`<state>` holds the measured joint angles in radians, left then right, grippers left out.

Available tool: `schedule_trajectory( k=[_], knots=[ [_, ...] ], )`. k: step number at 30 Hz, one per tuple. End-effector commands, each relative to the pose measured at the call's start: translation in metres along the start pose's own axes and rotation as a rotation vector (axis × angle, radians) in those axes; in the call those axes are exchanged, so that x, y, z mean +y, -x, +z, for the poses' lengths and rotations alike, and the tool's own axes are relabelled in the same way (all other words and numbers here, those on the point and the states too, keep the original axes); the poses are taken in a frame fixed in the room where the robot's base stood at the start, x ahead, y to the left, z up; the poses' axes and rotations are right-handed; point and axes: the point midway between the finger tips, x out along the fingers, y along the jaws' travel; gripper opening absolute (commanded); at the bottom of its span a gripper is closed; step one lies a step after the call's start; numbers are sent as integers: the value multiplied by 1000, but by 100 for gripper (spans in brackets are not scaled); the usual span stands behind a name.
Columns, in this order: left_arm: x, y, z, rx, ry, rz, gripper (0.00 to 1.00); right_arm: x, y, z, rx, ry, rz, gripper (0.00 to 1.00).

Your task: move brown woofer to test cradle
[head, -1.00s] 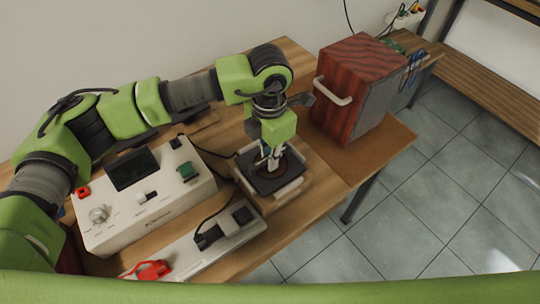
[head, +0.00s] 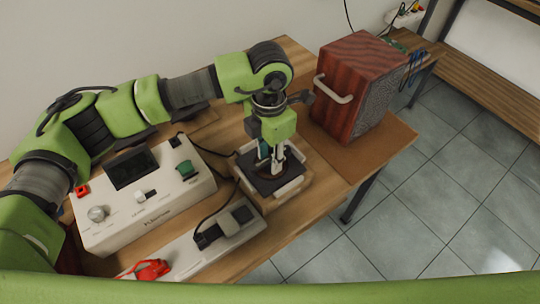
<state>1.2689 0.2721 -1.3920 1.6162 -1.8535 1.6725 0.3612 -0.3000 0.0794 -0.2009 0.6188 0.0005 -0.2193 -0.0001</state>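The test cradle (head: 292,188) is a dark square pad with pale side pieces on a wooden block, near the front edge of the table. My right gripper is out of view.
A white tester box (head: 150,217) with a dark screen stands left of the cradle. A pale strip with a black connector and red clip (head: 152,270) lies in front. A red-brown wooden speaker cabinet (head: 345,85) with a handle stands right. Black cables run between the devices.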

Motion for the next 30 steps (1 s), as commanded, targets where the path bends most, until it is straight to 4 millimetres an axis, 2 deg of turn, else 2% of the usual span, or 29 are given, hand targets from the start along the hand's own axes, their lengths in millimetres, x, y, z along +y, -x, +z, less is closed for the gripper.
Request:
schedule_trajectory(
  k=[9,15,21,30],
  knots=[
    [1,64,1,-6,0,4,29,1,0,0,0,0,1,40],
    [1,100,1,-5,0,3,29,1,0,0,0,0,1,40],
    [0,115,1,-4,0,1,29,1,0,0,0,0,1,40],
    [0,116,0,-4,0,1,29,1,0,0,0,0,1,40]
  ],
)
